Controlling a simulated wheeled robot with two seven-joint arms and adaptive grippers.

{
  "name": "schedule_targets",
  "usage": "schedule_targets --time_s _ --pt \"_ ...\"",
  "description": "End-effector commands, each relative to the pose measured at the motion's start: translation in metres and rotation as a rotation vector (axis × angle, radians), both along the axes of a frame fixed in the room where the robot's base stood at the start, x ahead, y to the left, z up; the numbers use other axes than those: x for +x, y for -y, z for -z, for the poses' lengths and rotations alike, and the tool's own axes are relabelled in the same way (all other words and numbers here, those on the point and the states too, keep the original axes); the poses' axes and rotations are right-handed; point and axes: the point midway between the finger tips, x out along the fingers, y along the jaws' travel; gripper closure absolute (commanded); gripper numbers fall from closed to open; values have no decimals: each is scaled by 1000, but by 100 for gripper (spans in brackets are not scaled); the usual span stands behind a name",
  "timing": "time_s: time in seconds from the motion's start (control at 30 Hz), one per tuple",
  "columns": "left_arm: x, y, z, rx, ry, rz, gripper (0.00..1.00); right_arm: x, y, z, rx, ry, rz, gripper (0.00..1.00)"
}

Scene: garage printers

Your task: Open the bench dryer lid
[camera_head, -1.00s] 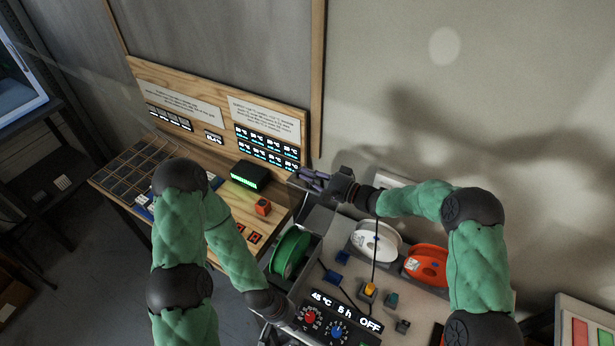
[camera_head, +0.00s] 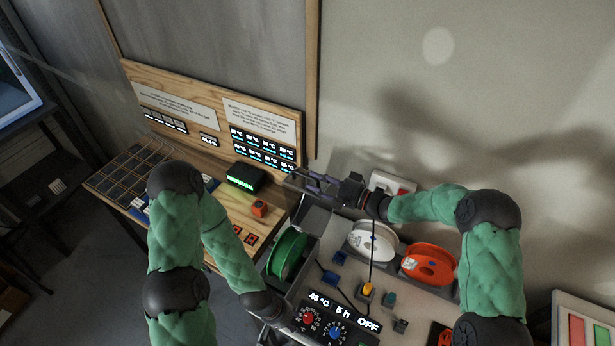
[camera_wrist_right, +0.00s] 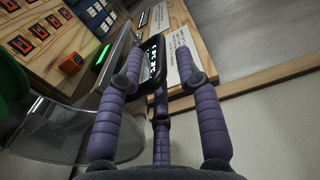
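The bench dryer is a grey box with a display panel (camera_head: 336,316) reading 45 °C, 5 h and OFF. A green spool (camera_head: 288,255) sits at its left. A clear curved piece (camera_wrist_right: 55,130), possibly the lid, shows at the left of the right wrist view; whether it is raised is unclear. My right gripper (camera_head: 312,182) is above and behind the green spool.
A wooden bench with a backboard (camera_head: 180,112) is at the left, carrying a black box with a green display (camera_head: 243,178). A wall is close behind my right arm.

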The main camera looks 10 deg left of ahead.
Motion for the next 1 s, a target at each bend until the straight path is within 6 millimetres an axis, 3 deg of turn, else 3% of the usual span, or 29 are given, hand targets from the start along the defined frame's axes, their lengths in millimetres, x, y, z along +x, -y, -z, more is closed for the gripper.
schedule_targets --time_s 0.2,0.4,1.0 --pt "0 0 0 0 0 0 60 -14 42 0 0 -1 3 65" --pt "0 0 0 0 0 0 60 -23 65 0 0 -1 3 65" --pt "0 0 0 0 0 0 60 -26 71 0 0 -1 0 65"
